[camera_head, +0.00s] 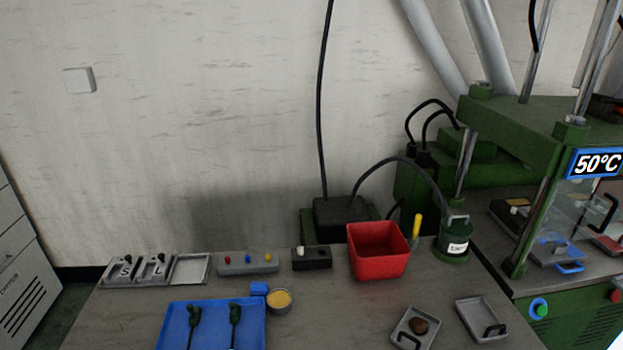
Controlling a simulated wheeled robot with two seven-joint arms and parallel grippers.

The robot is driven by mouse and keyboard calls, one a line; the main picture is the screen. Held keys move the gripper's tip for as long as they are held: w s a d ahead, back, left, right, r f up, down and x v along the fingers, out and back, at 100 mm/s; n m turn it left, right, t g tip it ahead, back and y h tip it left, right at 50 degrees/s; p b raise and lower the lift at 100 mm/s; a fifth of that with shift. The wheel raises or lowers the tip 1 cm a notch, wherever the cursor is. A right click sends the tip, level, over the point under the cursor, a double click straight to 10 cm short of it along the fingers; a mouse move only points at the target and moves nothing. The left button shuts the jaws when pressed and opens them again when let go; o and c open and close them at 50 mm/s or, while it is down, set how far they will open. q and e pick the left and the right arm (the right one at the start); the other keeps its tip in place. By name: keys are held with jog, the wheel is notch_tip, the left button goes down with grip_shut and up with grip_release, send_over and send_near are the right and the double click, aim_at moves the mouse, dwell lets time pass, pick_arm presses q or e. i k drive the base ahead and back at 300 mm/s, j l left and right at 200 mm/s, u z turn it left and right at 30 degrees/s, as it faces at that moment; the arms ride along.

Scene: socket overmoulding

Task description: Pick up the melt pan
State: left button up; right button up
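A small round metal pan (280,301) with yellow contents and a blue block-like handle (259,288) stands on the table by the right edge of the blue tray. Two shallow grey pans with dark handles are at the front right. One grey pan (404,323) holds a brown lump, and the other grey pan (475,312) looks empty. No label shows which of these is the melt pan. Neither of my grippers is in view.
The blue tray (175,330) holds two dark green parts. A red bin (377,264), a green labelled pot (453,247) and a grey button box (236,268) stand behind. A green press (540,130) showing 50°C is at the right. The table's middle front is clear.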

aim_at(484, 326)
jog(key=z, duration=1.25)
